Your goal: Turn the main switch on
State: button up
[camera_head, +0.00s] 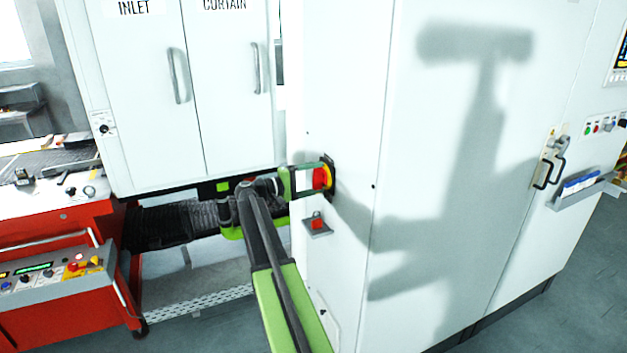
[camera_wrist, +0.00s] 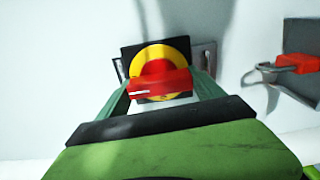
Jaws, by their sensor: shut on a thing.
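The main switch (camera_head: 324,178) is a red rotary handle on a yellow disc with a black backplate, mounted on the side of the white cabinet. It also shows in the wrist view, where the red handle (camera_wrist: 160,86) lies level across the yellow disc (camera_wrist: 155,58). My gripper (camera_head: 312,179) reaches it from the left in the head view. In the wrist view its two green fingers stand on either side of the red handle and are shut on it.
A red padlock (camera_wrist: 298,63) sits on a small bracket beside the switch; it shows below the switch in the head view (camera_head: 317,223). White cabinet doors (camera_head: 150,90) stand behind my arm. A red control cart (camera_head: 60,300) is at lower left. Grey floor is open at lower right.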

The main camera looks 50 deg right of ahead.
jog(key=shift+w+m, duration=0.1)
jog(key=shift+m, duration=0.3)
jog(key=o, duration=1.3)
jog(key=shift+o, duration=0.2)
jog(key=v, duration=1.7)
jog(key=shift+a, duration=0.25)
